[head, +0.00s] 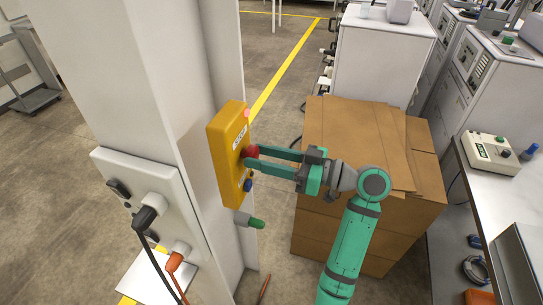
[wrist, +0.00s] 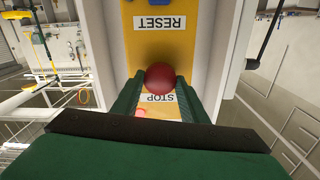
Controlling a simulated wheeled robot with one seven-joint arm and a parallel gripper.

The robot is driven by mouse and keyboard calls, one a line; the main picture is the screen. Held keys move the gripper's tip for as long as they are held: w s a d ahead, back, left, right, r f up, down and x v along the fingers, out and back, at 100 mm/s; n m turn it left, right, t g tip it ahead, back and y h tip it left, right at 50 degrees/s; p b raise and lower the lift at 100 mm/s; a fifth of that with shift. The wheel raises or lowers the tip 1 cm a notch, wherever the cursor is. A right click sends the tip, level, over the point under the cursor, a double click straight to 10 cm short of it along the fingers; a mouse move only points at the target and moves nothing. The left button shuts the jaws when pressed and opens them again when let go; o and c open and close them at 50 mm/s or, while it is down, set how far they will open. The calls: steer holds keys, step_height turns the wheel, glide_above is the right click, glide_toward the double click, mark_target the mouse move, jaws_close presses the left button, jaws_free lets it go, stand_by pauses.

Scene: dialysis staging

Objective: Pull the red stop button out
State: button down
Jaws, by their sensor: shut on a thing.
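The red stop button (head: 251,150) sticks out from the yellow control box (head: 222,160) on the side of a white column. In the wrist view it shows as a round dark red knob (wrist: 161,76) beside the STOP label (wrist: 158,98). My gripper (head: 253,157) reaches in from the right with its two green fingers on either side of the knob. In the wrist view the fingertips (wrist: 161,84) are shut on the knob's sides. The knob's stem is hidden behind its head.
A blue button (head: 248,185) sits low on the box, a pink part (head: 246,113) near its top. A green-tipped fitting (head: 256,223) juts out below. A grey panel (head: 130,185) with plugged cables is at left. Stacked cardboard boxes (head: 345,140) stand behind my arm.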

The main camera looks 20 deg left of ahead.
steer(key=shift+d, duration=0.25)
steer(key=c, duration=1)
jaws_free()
steer(key=shift+d, duration=0.1)
steer(key=shift+c, duration=0.2)
steer(key=d, duration=1)
steer(key=shift+w+d, duration=0.2)
steer(key=shift+d, duration=0.1)
